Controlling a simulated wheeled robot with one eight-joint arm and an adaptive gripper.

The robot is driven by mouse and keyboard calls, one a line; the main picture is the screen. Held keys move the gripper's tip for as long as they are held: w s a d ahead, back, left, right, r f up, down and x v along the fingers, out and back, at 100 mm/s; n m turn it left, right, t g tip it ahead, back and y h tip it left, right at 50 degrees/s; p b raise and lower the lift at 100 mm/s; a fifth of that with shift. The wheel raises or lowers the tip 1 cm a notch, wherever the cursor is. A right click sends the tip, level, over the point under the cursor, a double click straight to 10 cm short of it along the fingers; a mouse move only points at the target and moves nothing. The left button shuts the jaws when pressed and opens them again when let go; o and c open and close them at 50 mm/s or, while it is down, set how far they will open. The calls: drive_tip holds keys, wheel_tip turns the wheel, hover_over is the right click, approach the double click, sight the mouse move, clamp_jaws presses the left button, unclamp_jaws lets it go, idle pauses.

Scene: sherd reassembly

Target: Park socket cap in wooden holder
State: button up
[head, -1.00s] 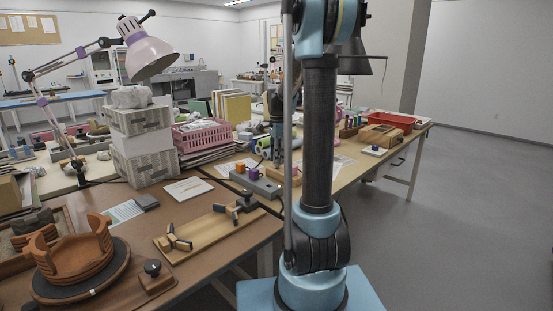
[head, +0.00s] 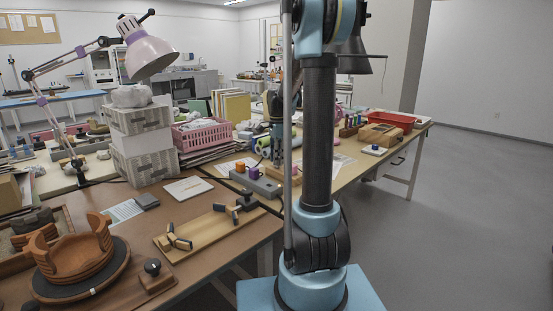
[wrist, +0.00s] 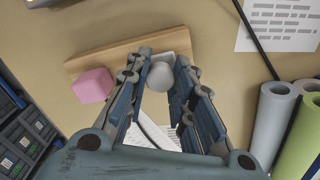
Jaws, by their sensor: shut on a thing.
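My gripper (wrist: 162,62) is shut on a pale grey rounded piece, which I take to be the socket cap (wrist: 160,76), between its two fingers. Beneath it in the wrist view is a light wooden block, likely the wooden holder (wrist: 120,56). I cannot tell whether the cap touches the wood. A pink block (wrist: 93,85) is at the wood's left end. In the head view my gripper (head: 277,160) is low over the far bench, partly behind my arm, and the held cap cannot be made out there.
In the head view a grey block (head: 262,187) with an orange and a purple piece stands just left of my gripper. A pink basket (head: 203,136) is further left. Grey and green rolls (wrist: 271,120) lie right in the wrist view, dark bins (wrist: 30,135) left.

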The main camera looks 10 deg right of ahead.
drive_tip(key=shift+f, duration=0.5)
idle(0.4)
drive_tip(key=o, duration=1)
drive_tip(key=o, duration=0.4)
drive_tip(key=shift+r, duration=0.1)
drive_tip(key=shift+r, duration=3.9)
